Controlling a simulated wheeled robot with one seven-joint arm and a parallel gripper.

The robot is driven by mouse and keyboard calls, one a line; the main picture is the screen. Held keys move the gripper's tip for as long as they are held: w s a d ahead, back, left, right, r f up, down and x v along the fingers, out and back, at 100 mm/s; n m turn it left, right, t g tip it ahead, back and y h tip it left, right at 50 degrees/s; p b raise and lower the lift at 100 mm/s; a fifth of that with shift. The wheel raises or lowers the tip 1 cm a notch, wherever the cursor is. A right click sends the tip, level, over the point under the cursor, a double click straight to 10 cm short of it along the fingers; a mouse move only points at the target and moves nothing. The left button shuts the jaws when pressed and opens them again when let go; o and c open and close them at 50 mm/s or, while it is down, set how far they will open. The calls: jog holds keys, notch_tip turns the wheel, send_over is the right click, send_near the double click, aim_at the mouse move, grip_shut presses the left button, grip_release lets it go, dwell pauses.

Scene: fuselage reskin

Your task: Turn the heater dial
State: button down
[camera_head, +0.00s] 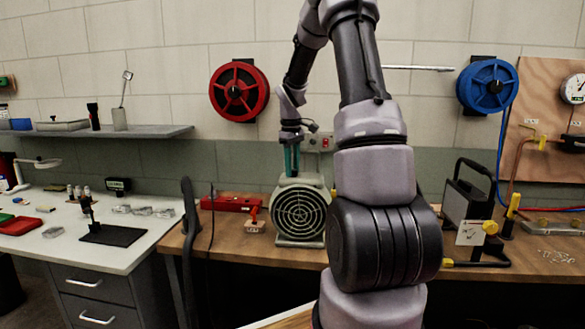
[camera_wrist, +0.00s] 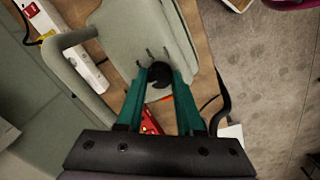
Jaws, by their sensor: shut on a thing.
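The heater (camera_head: 299,212) is a pale grey-green box with a round black grille, standing on the wooden bench. In the wrist view its top (camera_wrist: 148,35) shows from above, with a side handle. The heater dial (camera_wrist: 152,92) is a dark round knob on this top, partly hidden by my fingers. My gripper (camera_head: 291,173) reaches down onto the heater's top from above. In the wrist view the teal fingers of my gripper (camera_wrist: 158,75) are on either side of the dial, shut on it. The dial's markings cannot be made out.
A red case (camera_head: 231,203) and a small red-handled item (camera_head: 253,222) lie left of the heater. A white power strip (camera_wrist: 87,68) runs beside the heater in the wrist view. A black-framed work lamp (camera_head: 468,212) stands to the right on the bench.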

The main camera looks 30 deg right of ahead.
jog(key=c, duration=0.8)
grip_release()
jog(key=shift+r, duration=0.15)
jog(key=r, duration=1)
jog(key=shift+s+a+r, duration=0.1)
jog(key=shift+a+r, duration=0.1)
jog(key=shift+r, duration=0.05)
jog(key=s+a+r+m+t, duration=0.2)
jog(key=s+a, duration=0.3)
jog(key=s, duration=0.4)
jog(key=s+a+r+m+t+y, duration=0.1)
jog(key=s+a+r+m+t, duration=0.1)
jog(key=s, duration=0.7)
jog(key=s+a+r+m+t+y, duration=0.1)
jog(key=s+a+r+m+t, duration=0.2)
jog(key=s+a, duration=0.5)
jog(key=shift+s+r+m, duration=0.4)
jog(key=shift+r+m, duration=0.3)
jog(key=shift+m, duration=0.5)
